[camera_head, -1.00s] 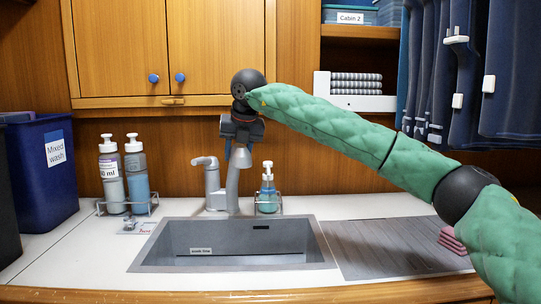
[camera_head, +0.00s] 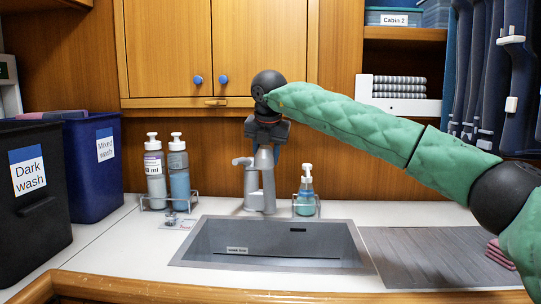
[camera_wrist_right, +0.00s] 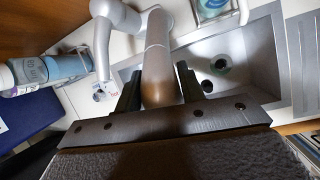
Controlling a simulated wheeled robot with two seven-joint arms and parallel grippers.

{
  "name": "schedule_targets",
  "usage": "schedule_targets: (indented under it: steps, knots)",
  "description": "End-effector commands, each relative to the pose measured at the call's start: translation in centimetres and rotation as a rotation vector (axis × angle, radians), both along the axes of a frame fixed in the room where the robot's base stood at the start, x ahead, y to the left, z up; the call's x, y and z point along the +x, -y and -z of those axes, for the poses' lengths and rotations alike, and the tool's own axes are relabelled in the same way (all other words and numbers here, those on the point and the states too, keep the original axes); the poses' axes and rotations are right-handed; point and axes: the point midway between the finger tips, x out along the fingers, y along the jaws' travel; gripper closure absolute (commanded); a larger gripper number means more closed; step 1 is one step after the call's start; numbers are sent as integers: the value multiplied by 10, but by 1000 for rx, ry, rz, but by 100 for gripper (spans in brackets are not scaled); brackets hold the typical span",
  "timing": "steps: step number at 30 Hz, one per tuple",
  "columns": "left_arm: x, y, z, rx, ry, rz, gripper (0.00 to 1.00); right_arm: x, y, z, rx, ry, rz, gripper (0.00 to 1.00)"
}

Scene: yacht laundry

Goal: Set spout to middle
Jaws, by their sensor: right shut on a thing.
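The grey faucet (camera_head: 253,188) stands behind the sink, with its lever at the upper left. Its spout (camera_head: 268,182) is a grey tube beside and in front of the body, overlapping it partly in the head view. My right gripper (camera_head: 264,147) is over the spout's upper part and shut on it. In the right wrist view the spout (camera_wrist_right: 158,55) runs between the two dark fingers (camera_wrist_right: 160,95). The sink basin (camera_head: 228,238) lies in front of the faucet; its drain (camera_wrist_right: 219,64) shows right of the spout in the wrist view. My left gripper is not in view.
Two pump bottles (camera_head: 178,178) in a rack stand left of the faucet, and a soap dispenser (camera_head: 306,195) close on its right. Dark wash (camera_head: 35,190) and mixed wash (camera_head: 95,165) bins stand at the left. The ribbed drainboard (camera_head: 420,255) is mostly bare.

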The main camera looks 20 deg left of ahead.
Motion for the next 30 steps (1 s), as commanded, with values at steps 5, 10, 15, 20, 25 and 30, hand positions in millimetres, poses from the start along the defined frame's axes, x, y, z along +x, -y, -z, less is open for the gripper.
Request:
schedule_targets:
  steps: [5, 10, 15, 20, 25, 30]
  knots:
    - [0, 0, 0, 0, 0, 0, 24, 1, 1, -1, 1, 2, 2, 100]
    - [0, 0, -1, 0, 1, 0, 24, 1, 1, -1, 1, 1, 1, 40]
    - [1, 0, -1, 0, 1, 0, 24, 1, 1, -1, 1, 1, 1, 40]
    - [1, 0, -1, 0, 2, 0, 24, 0, 1, -2, 0, 1, 0, 40]
    - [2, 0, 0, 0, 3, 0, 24, -4, 3, -12, 1, 1, 1, 40]
    - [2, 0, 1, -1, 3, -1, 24, -12, 8, -34, 2, 3, 1, 40]
